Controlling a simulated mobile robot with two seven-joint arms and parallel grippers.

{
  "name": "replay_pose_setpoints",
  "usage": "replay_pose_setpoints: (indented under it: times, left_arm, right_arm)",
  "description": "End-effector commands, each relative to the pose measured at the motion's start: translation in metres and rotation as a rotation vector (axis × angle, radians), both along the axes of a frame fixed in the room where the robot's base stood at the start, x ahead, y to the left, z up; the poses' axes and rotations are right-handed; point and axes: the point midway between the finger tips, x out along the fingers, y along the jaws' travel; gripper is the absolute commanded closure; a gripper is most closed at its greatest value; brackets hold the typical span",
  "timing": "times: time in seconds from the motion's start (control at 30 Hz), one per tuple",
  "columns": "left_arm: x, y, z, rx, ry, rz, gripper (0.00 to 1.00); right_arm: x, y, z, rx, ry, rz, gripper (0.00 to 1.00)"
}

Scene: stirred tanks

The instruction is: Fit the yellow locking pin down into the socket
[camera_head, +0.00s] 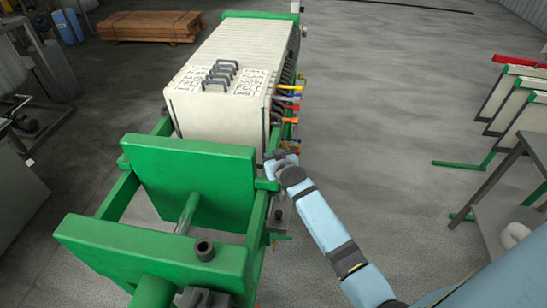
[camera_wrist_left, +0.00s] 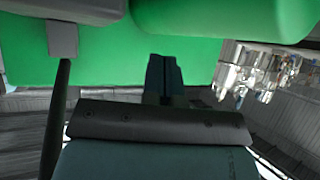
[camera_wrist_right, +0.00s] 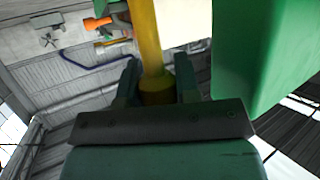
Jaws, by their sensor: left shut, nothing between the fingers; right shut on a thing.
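The yellow locking pin (camera_wrist_right: 147,42) stands between the fingers of my right gripper (camera_wrist_right: 157,80) in the right wrist view, with a wider yellow collar low between them. That gripper is shut on it. In the head view my right gripper (camera_head: 275,160) is beside the right end of the green plate, and I cannot make out the pin there. My left gripper (camera_wrist_left: 166,75) shows in the left wrist view, fingers together and empty, in front of a green surface. I cannot identify the socket for certain; the area under the pin is hidden.
A green press frame (camera_head: 170,255) holds a stack of white plates (camera_head: 215,85) with dark handles. Coloured taps (camera_head: 289,98) stick out along its right side, close to my right gripper. Open grey floor (camera_head: 380,90) lies to the right, with a plate rack (camera_head: 510,95) beyond.

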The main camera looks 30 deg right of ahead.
Motion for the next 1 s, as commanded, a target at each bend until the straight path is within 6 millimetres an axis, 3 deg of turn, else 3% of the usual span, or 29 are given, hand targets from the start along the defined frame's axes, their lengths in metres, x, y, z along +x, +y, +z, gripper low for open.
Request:
replay_pose_setpoints:
  times: [1.0]
  left_arm:
    - [0.002,-0.005,-0.021,-0.007,0.001,-0.010,1.00]
  right_arm:
    - [0.000,0.000,-0.042,0.000,0.001,-0.001,0.93]
